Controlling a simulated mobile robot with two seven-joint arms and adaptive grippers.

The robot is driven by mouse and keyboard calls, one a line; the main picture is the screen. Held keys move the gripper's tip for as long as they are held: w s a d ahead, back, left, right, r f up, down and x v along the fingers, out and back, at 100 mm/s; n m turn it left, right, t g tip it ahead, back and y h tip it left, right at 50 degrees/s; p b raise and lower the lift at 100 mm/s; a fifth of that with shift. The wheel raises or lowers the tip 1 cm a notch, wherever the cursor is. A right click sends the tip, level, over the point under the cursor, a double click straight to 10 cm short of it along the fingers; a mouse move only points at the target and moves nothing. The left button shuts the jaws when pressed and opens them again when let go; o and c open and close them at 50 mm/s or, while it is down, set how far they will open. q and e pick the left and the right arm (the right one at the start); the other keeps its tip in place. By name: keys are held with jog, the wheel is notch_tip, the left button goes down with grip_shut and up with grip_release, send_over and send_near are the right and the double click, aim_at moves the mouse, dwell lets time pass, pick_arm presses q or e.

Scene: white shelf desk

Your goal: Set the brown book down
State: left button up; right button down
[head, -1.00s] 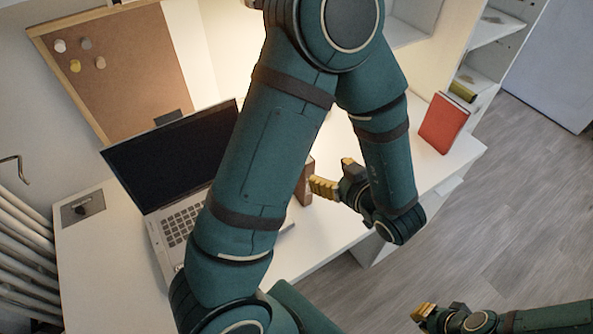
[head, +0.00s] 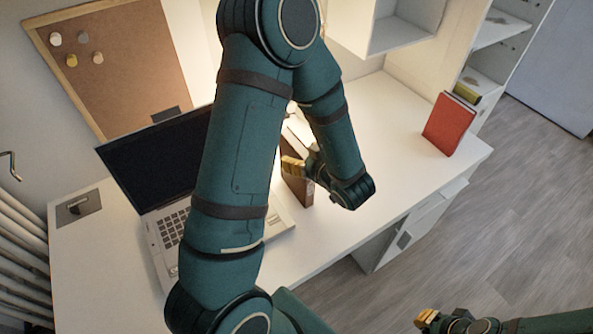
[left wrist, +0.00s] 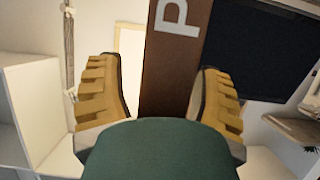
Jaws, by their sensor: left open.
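The brown book (head: 304,191) stands upright on the white desk, just right of the laptop, partly hidden by my left arm and gripper. In the left wrist view the brown book (left wrist: 172,75), with a white letter P near its top, lies between the two yellow fingers. My left gripper (head: 294,166) is open at the book; it also shows in the left wrist view (left wrist: 161,98), one finger on each side of the spine. I cannot tell whether either finger touches it. My right gripper (head: 427,318) is at the bottom right, away from the desk, its jaws unclear.
An open laptop (head: 160,165) stands left of the book, partly behind my left arm. A red book (head: 449,124) stands at the desk's right end. The desk (head: 370,185) is clear between the two books. A shelf box (head: 405,28) hangs above.

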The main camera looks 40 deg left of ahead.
pick_arm(q)
jog(key=shift+a, duration=0.2)
grip_shut()
dwell(0.3)
